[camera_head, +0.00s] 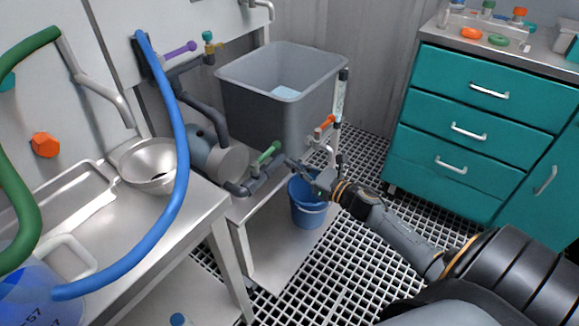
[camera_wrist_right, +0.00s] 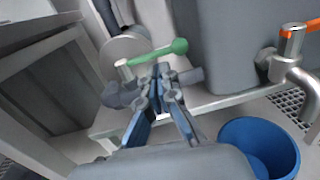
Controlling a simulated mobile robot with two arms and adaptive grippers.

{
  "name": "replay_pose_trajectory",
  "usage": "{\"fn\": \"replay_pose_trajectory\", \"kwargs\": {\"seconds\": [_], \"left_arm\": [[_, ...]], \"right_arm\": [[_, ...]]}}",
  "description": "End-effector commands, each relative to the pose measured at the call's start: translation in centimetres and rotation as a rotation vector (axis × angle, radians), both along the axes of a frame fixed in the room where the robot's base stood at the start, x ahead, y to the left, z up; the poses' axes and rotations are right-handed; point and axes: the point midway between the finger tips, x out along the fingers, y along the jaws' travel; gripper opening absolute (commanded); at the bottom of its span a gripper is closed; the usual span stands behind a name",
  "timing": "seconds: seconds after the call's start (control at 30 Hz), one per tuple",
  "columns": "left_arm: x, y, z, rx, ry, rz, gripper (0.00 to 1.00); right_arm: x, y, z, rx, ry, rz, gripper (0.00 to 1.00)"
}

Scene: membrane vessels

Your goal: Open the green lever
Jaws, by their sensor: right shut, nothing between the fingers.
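My right gripper (camera_head: 287,163) reaches in from the right, close to the valve. Its fingers (camera_wrist_right: 158,72) are shut with nothing between them, and their tips appear just below the lever. I cannot tell whether they touch it. My left gripper is not in view.
An orange-handled tap (camera_head: 325,126) is on the grey tank (camera_head: 262,112). A blue hose (camera_head: 181,140) arches over the steel sink at left. Teal drawers (camera_head: 470,130) stand at right.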

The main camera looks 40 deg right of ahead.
Motion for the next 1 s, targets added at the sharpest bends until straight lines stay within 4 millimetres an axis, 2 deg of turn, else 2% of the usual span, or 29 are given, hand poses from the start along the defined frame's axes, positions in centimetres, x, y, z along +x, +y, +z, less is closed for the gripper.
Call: {"fn": "replay_pose_trajectory", "kwargs": {"seconds": [0.3, 0.5, 0.87, 1.0], "left_arm": [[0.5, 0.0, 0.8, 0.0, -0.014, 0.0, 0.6], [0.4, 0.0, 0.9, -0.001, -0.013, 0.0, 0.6], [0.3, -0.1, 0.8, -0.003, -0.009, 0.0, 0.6], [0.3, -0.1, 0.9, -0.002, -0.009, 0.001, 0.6]], "right_arm": [[-5.2, -1.8, 0.0, 0.002, 0.002, -0.001, 0.0], [-7.6, -2.7, 0.0, 0.0, 0.0, -0.001, 0.0], [-8.1, -2.8, 0.1, 0.019, 0.004, -0.009, 0.0], [-7.8, -2.4, -0.1, 0.207, 0.061, -0.1, 0.0]]}}
